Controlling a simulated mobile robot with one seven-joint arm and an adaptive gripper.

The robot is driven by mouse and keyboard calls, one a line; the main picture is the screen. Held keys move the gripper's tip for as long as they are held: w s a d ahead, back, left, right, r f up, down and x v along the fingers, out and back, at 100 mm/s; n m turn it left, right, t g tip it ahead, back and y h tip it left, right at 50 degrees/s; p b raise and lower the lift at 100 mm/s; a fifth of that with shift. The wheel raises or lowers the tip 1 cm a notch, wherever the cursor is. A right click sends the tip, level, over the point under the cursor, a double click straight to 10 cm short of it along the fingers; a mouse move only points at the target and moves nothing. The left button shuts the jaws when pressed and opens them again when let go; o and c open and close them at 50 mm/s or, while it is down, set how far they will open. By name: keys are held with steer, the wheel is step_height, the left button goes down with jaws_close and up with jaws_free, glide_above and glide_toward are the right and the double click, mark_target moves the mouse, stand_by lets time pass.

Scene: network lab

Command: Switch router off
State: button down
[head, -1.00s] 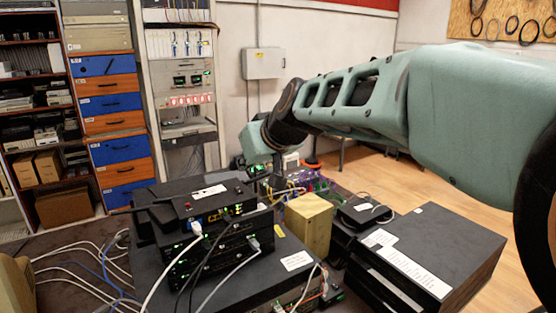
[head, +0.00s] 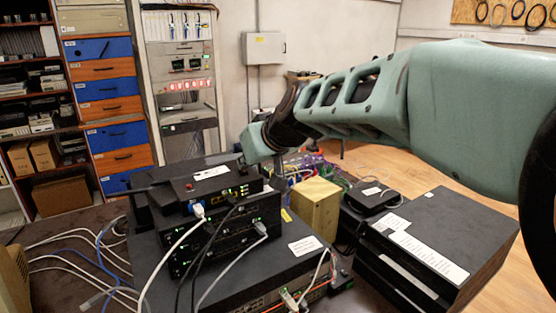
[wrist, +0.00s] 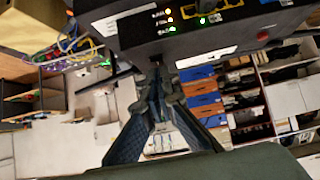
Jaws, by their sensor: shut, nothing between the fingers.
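The router is the black box (head: 222,188) on top of a stack of devices, with lit indicators on its front and a white label on its top. A small red button (head: 190,187) sits near its left front corner. In the wrist view the router (wrist: 215,30) fills the top, upside down, with the red button (wrist: 262,37) to the right of my fingers. My gripper (wrist: 160,82) is shut and empty, its tips close to the router's edge, left of the label; I cannot tell whether they touch. In the head view the fingers are mostly hidden behind the router.
More black devices (head: 240,240) with white and black cables lie under the router. A beige box (head: 315,207) and a large black case (head: 440,245) stand to the right. Loose cables (head: 90,260) lie on the left of the table. Cabinets and a rack stand behind.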

steer(key=shift+f+b, duration=0.3)
steer(key=shift+b, duration=0.15)
steer(key=shift+w+a, duration=0.15)
steer(key=shift+w+a+r+p, duration=0.3)
steer(key=shift+w+a+p, duration=0.1)
steer(key=shift+w+p, duration=0.2)
